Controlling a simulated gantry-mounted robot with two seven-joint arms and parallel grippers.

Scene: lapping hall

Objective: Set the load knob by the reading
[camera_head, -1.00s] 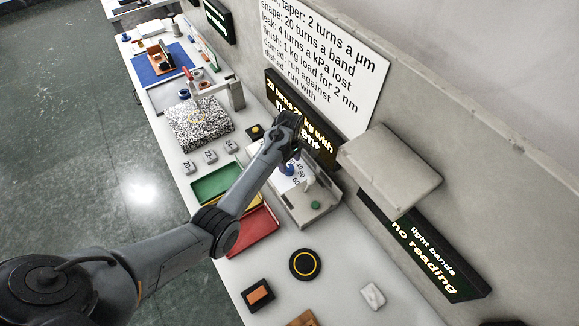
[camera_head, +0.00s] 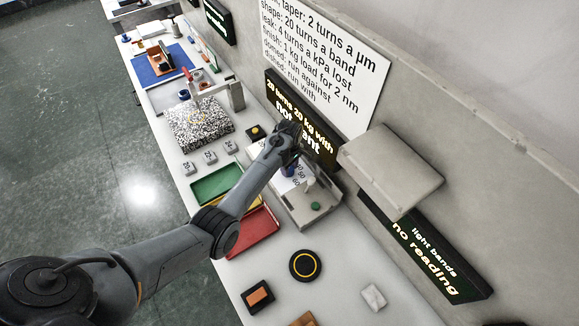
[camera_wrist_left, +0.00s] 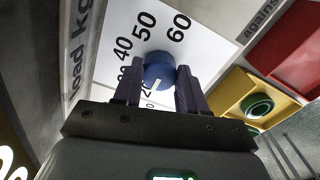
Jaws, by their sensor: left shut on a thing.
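The blue load knob (camera_wrist_left: 158,68) sits on a white dial plate (camera_wrist_left: 112,62) marked "load kg", with 40, 50 and 60 readable in the left wrist view. Its white mark faces the bottom of that picture, near partly hidden low numbers; the exact setting cannot be read. My left gripper (camera_wrist_left: 157,86) is shut on the knob, one finger on each side. The dark display (camera_head: 322,146) behind shows "20 turns 20 kg with" above larger, partly hidden words. My right gripper is not in view.
Green (camera_head: 216,184) and red (camera_head: 254,236) trays lie left of the machine. A green button (camera_head: 316,205) is on its base. A wall card (camera_head: 325,55) lists rules, including "finish: 1 kg load for 2 nm". The light bands display (camera_head: 425,245) says "no reading". A grey shelf (camera_head: 391,168) juts out nearby.

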